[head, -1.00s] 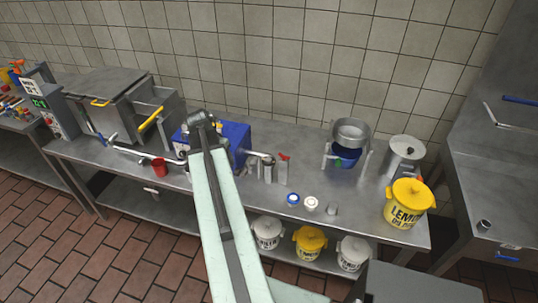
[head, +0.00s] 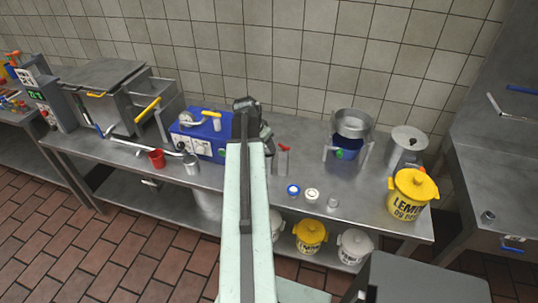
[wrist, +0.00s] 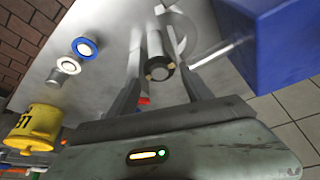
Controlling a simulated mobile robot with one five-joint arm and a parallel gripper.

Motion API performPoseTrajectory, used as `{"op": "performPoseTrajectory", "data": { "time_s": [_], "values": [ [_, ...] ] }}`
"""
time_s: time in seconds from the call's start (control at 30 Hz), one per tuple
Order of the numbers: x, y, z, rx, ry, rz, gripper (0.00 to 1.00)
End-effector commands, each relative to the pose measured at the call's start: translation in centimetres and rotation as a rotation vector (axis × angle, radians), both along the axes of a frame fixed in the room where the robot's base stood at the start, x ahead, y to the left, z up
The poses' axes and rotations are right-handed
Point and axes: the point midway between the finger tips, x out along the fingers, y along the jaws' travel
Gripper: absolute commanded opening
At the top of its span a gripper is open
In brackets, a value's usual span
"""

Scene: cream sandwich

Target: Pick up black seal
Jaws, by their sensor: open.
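In the wrist view, a pale upright-looking cylinder (wrist: 155,44) with a dark, ring-like end (wrist: 159,70) lies between the two fingers of my gripper (wrist: 152,62). I cannot tell whether that dark end is the black seal, and no other clear black ring shows. The fingers are apart, and I see nothing clamped between them. In the head view my gripper is mostly hidden behind my arm, over the counter just right of the blue machine (head: 203,137). Some of the items there are covered by my arm.
A blue-rimmed cap (head: 293,190), a white cap (head: 312,194) and a small grey cup (head: 332,202) stand right of my arm. A red-topped holder (head: 283,160) is close beside it. A yellow lemon bucket (head: 411,196) and a pot stand (head: 350,137) are farther right.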

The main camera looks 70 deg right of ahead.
Motion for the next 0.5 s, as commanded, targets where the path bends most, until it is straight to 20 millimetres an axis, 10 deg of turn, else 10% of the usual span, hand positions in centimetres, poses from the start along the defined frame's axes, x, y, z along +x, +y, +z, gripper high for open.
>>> {"op": "performPoseTrajectory", "data": {
  "time_s": [0.1,0.37,0.5],
  "values": [
    [-0.3,-0.7,-2.9,0.000,0.000,-0.001,0.59],
    [-0.4,-0.9,-2.8,0.000,0.000,0.001,0.59],
    [-0.4,-0.9,-2.7,0.000,0.000,0.001,0.23]
  ]
}}
